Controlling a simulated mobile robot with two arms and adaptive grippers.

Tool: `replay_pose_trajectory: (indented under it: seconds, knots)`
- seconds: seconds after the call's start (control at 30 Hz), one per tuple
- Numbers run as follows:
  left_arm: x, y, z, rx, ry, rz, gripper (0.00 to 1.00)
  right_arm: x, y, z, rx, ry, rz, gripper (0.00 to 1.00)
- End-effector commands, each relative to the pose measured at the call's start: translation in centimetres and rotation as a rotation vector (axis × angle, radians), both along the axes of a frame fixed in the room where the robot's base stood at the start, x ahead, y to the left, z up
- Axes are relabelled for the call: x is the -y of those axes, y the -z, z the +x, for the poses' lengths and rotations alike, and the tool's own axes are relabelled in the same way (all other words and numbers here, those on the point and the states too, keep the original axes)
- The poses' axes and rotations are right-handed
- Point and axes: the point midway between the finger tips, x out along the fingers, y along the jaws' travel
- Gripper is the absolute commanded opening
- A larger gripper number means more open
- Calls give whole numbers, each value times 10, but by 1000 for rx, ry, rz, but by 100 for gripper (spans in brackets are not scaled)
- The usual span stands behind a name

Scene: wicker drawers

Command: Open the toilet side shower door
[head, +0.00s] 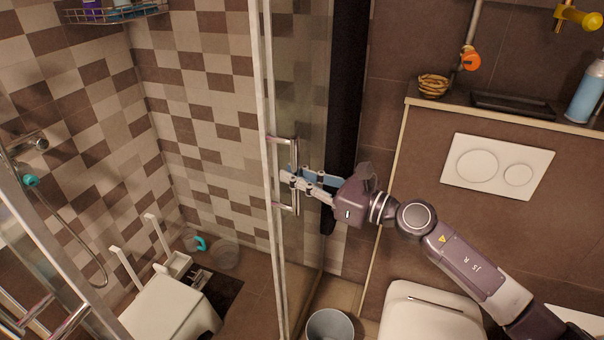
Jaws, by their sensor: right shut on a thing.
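The toilet side shower door (305,95) is a glass panel with a pale vertical frame, standing in the middle of the head view. Its metal bar handle (295,150) is upright near the frame edge. My right gripper (290,179) comes in from the right and is shut on the handle at about its mid-height. The fingers hide part of the bar. To the left of the door frame the shower opening shows the tiled interior. My left gripper is not in view.
The toilet (430,312) and a grey bin (330,326) stand below my right arm. A flush plate (497,166) is on the wall. A white stool (170,308) stands inside the shower. Another glass door's metal handle (60,325) is at lower left.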

Motion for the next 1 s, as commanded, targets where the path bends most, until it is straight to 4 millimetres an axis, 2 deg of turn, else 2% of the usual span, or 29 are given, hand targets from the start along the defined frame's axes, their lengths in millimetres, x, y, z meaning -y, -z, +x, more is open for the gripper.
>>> replay_pose_trajectory:
  seconds: [0.37,0.4,0.57,0.87,1.0]
  knots:
    - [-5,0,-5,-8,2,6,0,0,1,1,0,2,-4,0]
    - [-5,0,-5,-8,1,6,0,0,1,1,0,1,-4,14]
    - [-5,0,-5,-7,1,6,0,0,1,0,-1,1,-3,31]
    - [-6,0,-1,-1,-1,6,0,1,2,-1,-1,0,-3,31]
    - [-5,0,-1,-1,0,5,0,13,2,-7,-2,1,-3,31]
